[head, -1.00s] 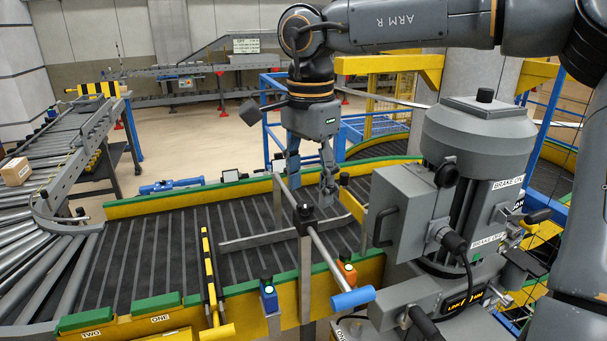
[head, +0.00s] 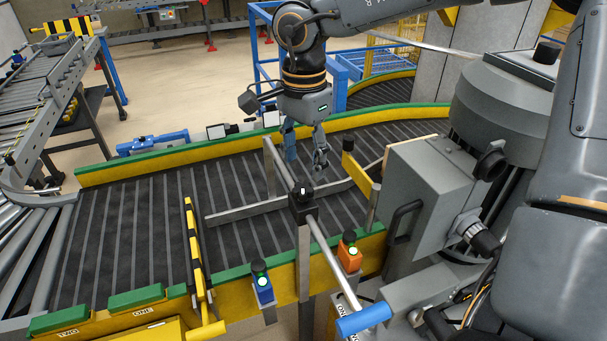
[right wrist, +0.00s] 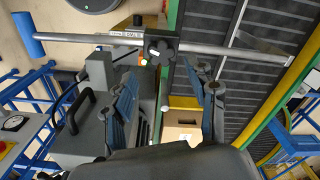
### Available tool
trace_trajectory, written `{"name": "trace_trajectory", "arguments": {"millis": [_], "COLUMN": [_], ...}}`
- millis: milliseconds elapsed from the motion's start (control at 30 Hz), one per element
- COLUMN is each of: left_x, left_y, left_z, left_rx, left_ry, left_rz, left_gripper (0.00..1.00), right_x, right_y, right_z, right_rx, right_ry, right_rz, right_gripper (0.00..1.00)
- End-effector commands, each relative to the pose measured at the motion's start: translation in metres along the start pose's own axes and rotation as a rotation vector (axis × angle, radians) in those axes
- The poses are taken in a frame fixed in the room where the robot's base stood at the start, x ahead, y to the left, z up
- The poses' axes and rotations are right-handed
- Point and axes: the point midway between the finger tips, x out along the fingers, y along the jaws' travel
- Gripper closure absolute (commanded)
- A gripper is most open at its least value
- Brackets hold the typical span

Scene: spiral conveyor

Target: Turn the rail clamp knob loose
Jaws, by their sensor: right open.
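The black clamp knob (head: 302,196) sits where the grey rail (head: 328,252) meets an upright post at the conveyor's near side. It also shows in the right wrist view (right wrist: 160,46), just beyond the fingertips and roughly between them, on the rail that crosses that view. My right gripper (head: 305,157) is open and empty. In the head view it hangs above the conveyor belt, behind the knob and apart from it. Its spread fingers frame the lower middle of the right wrist view (right wrist: 164,75). My left gripper is not in view.
The rail ends in a blue grip (head: 363,319). A large grey machine (head: 425,200) stands close on the right. A yellow-and-black striped bar (head: 195,250) crosses the belt (head: 130,235) on the left. A cardboard box (right wrist: 182,126) shows between my fingers in the right wrist view.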

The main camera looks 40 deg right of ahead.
Motion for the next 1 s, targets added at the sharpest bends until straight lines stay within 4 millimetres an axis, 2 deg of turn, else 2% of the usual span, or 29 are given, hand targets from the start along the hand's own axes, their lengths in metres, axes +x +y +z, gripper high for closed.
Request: {"name": "trace_trajectory", "arguments": {"millis": [133,267,433,700,733,900,1000], "left_x": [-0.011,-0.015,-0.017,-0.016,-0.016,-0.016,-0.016], "left_y": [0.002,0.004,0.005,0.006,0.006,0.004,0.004], "left_z": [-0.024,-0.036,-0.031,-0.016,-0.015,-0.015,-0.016], "left_rx": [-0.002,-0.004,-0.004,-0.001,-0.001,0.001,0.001], "left_ry": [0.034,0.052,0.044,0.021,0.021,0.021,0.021], "left_rz": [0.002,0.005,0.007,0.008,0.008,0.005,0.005], "left_gripper": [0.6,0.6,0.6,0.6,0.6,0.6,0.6], "right_x": [0.027,0.045,0.056,0.059,0.059,0.058,0.058], "right_y": [0.001,0.0,0.0,0.0,0.0,0.0,0.0], "right_z": [0.0,0.0,0.0,0.0,0.0,0.0,0.0], "right_rx": [-0.001,-0.001,-0.002,-0.001,-0.001,-0.001,-0.001], "right_ry": [0.0,0.001,0.001,0.001,0.001,0.001,0.001], "right_rz": [0.006,0.003,0.0,-0.001,-0.001,-0.001,-0.001], "right_gripper": [0.43,0.43,0.43,0.43,0.45,0.8,0.97]}}
